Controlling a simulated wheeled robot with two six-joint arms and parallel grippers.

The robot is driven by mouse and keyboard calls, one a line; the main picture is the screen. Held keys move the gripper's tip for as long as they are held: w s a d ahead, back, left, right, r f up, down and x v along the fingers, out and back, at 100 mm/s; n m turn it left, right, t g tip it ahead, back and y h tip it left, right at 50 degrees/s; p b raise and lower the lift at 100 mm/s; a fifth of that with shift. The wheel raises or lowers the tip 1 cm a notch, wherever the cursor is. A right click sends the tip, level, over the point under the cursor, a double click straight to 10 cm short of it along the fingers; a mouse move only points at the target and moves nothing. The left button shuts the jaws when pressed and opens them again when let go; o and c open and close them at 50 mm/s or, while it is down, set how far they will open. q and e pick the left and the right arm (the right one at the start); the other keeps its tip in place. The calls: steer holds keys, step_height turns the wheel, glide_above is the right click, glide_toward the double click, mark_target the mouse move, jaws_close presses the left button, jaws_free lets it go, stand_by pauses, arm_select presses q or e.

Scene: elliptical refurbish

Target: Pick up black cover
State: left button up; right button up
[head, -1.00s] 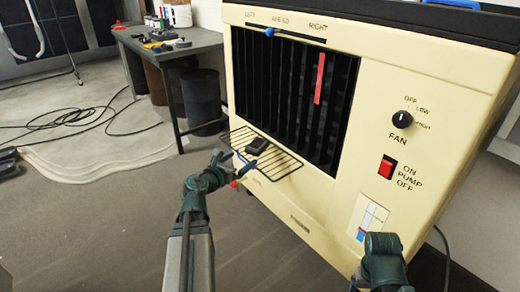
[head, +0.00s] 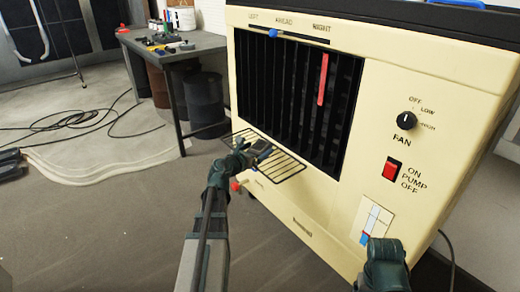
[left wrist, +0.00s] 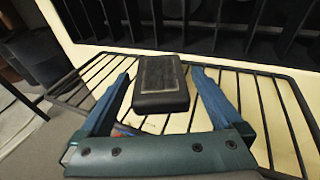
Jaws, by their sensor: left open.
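The black cover (left wrist: 162,80) is a small dark box-like piece with a lighter panel on its top. It lies on a wire rack (left wrist: 283,85) on the front of the cream cooler. In the head view it is mostly hidden by my left gripper (head: 254,151). In the left wrist view, my left gripper's two blue fingers are open, one on each side of the cover's near part, with gaps visible between them and it. A piece of my right arm shows at the bottom right of the head view, but its gripper is out of view.
The cream cooler (head: 290,205) stands close, with dark vertical louvres, a red strip (head: 323,80), a black fan knob (head: 406,121) and a red pump switch (head: 390,171). A grey workbench (head: 185,46) and dark barrels stand behind left. Cable lies on the floor.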

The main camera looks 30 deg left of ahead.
arm_select(q)
steer(key=shift+w+f, duration=0.25)
steer(key=shift+w, duration=0.85)
jaws_close()
arm_select(e)
steer(key=shift+f, duration=0.2)
arm_select(q)
steer(key=shift+r, duration=0.15)
arm_select(e)
steer(key=shift+r, duration=0.1)
